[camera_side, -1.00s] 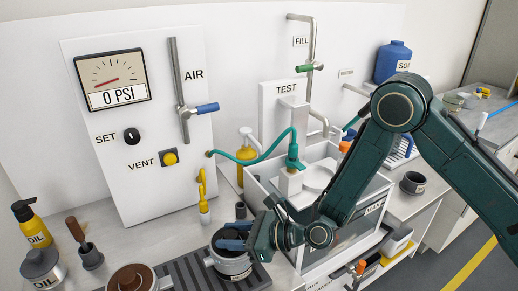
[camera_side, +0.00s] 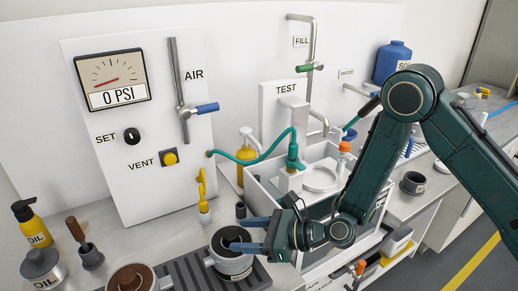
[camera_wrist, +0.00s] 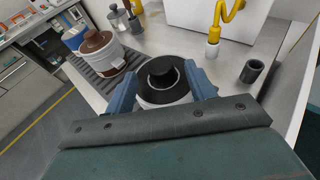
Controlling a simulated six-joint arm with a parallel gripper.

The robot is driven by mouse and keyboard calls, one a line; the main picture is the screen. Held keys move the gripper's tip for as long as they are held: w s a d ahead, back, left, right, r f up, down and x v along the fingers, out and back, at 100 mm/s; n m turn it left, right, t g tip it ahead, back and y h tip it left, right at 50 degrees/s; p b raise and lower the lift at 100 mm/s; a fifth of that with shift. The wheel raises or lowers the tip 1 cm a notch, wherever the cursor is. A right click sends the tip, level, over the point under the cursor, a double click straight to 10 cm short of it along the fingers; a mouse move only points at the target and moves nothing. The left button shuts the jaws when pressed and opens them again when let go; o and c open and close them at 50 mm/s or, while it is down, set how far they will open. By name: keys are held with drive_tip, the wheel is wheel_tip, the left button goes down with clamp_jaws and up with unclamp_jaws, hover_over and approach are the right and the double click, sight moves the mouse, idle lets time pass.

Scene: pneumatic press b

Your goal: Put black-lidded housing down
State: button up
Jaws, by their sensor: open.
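The black-lidded housing (camera_side: 232,262) stands upright on the grey ribbed mat (camera_side: 190,270), near its right end in the side view. It has a grey body and a black lid with a round raised centre. It also shows in the wrist view (camera_wrist: 163,97), partly hidden by my gripper. My gripper (camera_side: 240,233) is open, with its blue fingers at the height of the lid. In the wrist view the fingers (camera_wrist: 163,82) lie on either side of the housing. I cannot tell whether they touch it.
A brown-lidded housing (camera_side: 132,278) stands on the mat to the left. A yellow nozzle (camera_side: 203,205) and a small dark cup (camera_side: 240,210) stand behind. A white open tank (camera_side: 262,200) is close on the right. Oil containers (camera_side: 42,266) are at far left.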

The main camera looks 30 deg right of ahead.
drive_tip(key=v, duration=0.8)
idle(0.4)
drive_tip(key=shift+r, duration=0.15)
idle(0.3)
drive_tip(key=s+r+n+g, duration=0.55)
drive_tip(key=r+n, duration=0.45)
drive_tip(key=n, duration=0.7)
drive_tip(key=s+d+r+n+h, duration=0.5)
drive_tip(key=s+d, duration=0.3)
drive_tip(key=d, duration=0.3)
drive_tip(key=s+d+r+n+h, duration=0.4)
drive_tip(key=s+d, duration=0.4)
drive_tip(key=d, duration=0.3)
drive_tip(key=shift+s+d+r+n+t+h, duration=0.2)
drive_tip(key=shift+d+r+n+t+h, duration=0.15)
drive_tip(key=shift+n+h, duration=0.25)
